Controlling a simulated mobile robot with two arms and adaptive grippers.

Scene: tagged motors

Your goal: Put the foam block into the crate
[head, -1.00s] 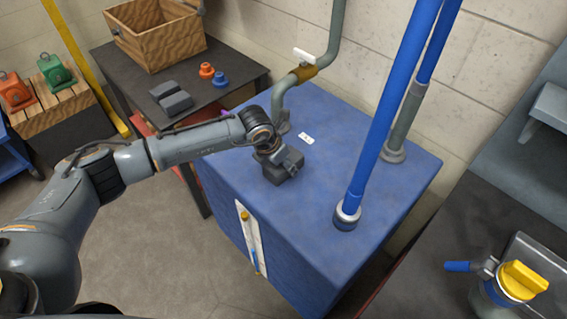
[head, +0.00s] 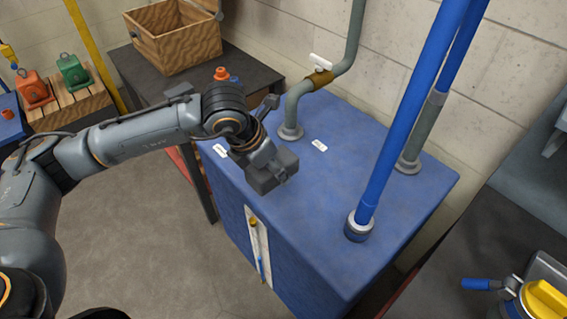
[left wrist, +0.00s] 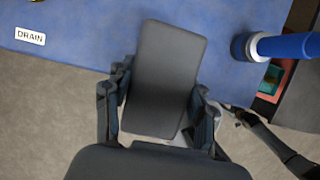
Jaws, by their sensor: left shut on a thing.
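My left gripper (left wrist: 160,110) is shut on the dark grey foam block (left wrist: 165,75), which sits between its two fingers in the left wrist view. In the head view the left gripper (head: 262,160) holds the foam block (head: 272,172) above the front left part of the blue cabinet. The crate (head: 176,38) is a brown wooden box, open at the top, on the dark table at the back left. Its inside floor is hidden. My right gripper is not in view.
The blue cabinet (head: 350,190) carries blue and grey upright pipes (head: 405,110). An orange knob (head: 221,73) stands on the dark table (head: 130,68), partly hidden by my arm.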

